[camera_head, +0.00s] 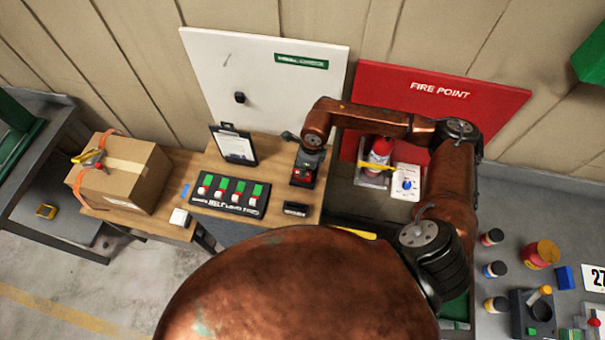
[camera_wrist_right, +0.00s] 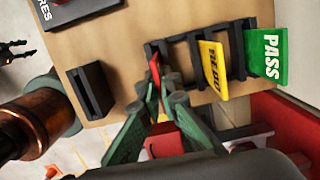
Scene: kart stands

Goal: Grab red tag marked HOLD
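The tag rack (camera_wrist_right: 238,68) is a dark slotted frame at the edge of the wooden desk. A red tag (camera_wrist_right: 153,72) stands in it nearly edge-on, its lettering unreadable, beside a yellow tag (camera_wrist_right: 212,68) and a green PASS tag (camera_wrist_right: 268,54). My right gripper (camera_wrist_right: 158,88) is at the red tag, with its fingertips close on either side. I cannot tell whether they touch it. In the head view my right gripper (camera_head: 303,172) is over the rack, hiding most of it. A small dark pronged shape at the wrist view's left edge may be my left gripper; its state is unclear.
A black slotted block (camera_head: 296,209), a board of switches (camera_head: 230,195) and a clipboard (camera_head: 234,146) are on the desk. A cardboard box (camera_head: 122,172) stands at left. The red FIRE POINT panel (camera_head: 437,100) stands behind my right arm. Bottles and a control box (camera_head: 532,314) are at right.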

